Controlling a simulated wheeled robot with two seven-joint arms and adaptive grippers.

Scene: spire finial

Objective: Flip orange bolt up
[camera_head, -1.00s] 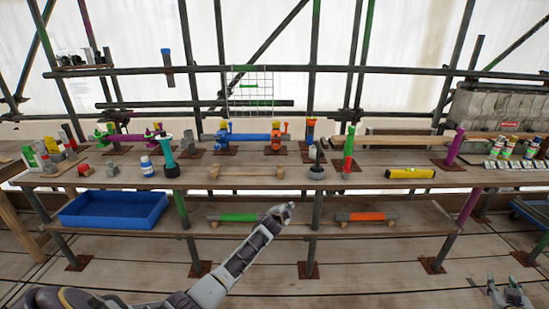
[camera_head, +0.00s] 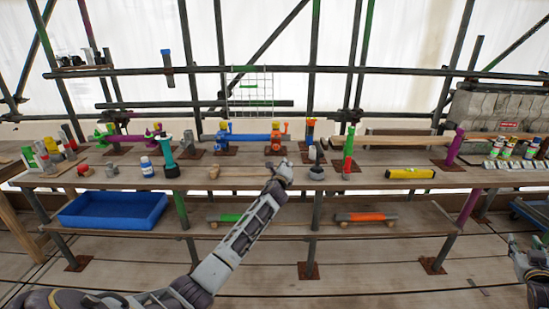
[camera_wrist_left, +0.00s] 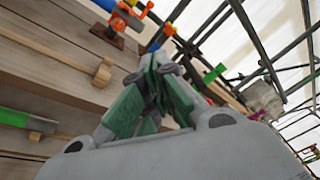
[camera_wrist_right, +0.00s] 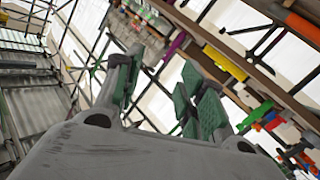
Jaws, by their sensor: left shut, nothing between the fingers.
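The orange coupler (camera_head: 275,138) sits on the blue tube on the upper shelf. Its small orange bolt (camera_head: 284,128) stands out at the coupler's right side and looks roughly upright in the head view. The orange coupler (camera_wrist_left: 121,20) also shows at the top of the left wrist view, clear of the fingers. My left gripper (camera_head: 284,170) is shut and empty, over the upper shelf in front of and below the coupler, apart from it. My right gripper (camera_head: 522,242) is low at the far right; its fingers are spread and empty in the right wrist view (camera_wrist_right: 160,88).
A blue coupler (camera_head: 222,136) holds the same tube on the left. A dark pot-like item (camera_head: 317,168) and a green-red post (camera_head: 349,150) stand right of my left gripper. A wooden bar (camera_head: 240,172) lies beside it. A blue tray (camera_head: 115,209) is on the lower shelf.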

